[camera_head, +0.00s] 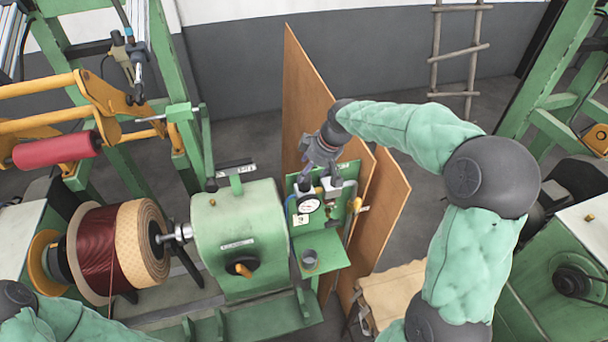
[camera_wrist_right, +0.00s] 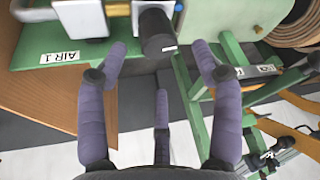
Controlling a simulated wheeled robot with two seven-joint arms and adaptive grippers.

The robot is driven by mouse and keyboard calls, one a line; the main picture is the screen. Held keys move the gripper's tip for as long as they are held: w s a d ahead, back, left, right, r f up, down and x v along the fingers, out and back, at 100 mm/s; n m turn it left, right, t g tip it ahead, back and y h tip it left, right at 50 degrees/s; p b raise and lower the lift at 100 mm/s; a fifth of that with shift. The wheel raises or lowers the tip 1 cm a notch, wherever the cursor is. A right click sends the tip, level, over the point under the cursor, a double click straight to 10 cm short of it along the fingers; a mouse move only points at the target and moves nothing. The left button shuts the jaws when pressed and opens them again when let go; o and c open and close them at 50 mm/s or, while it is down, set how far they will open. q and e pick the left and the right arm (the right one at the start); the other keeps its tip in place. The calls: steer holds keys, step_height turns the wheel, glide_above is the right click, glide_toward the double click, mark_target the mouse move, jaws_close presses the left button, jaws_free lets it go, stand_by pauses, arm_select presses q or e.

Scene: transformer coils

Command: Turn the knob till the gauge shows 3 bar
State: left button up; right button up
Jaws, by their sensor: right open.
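The round white gauge (camera_head: 308,204) sits on a small green panel (camera_head: 349,172) in the head view. Its needle is too small to read. A dark cylindrical knob (camera_wrist_right: 157,35) shows in the right wrist view, on a light metal fitting. My right gripper (camera_head: 305,182) is above the gauge in the head view and hides the knob there. In the right wrist view my right gripper (camera_wrist_right: 160,52) has its purple fingers spread, with the knob between and just beyond the tips. No grip on it shows. My left gripper is out of view; only part of my left arm shows.
Brown boards (camera_head: 300,95) stand behind and beside the panel. A green machine housing (camera_head: 238,225) with a wound coil (camera_head: 103,245) is to the left. A small green shelf (camera_head: 325,250) with a grey cup (camera_head: 310,259) is below the gauge. An "AIR 1" label (camera_wrist_right: 59,58) is near the knob.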

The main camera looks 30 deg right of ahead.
mark_target(306, 178)
steer(key=x, duration=0.4)
steer(key=shift+p, duration=0.3)
steer(key=shift+w+f, duration=0.1)
steer(key=shift+f, duration=0.4)
steer(key=shift+w+a+f, duration=0.1)
steer(key=shift+w+f, duration=0.15)
steer(key=shift+s+r, duration=0.1)
steer(key=shift+s, duration=0.1)
steer(key=c, duration=1)
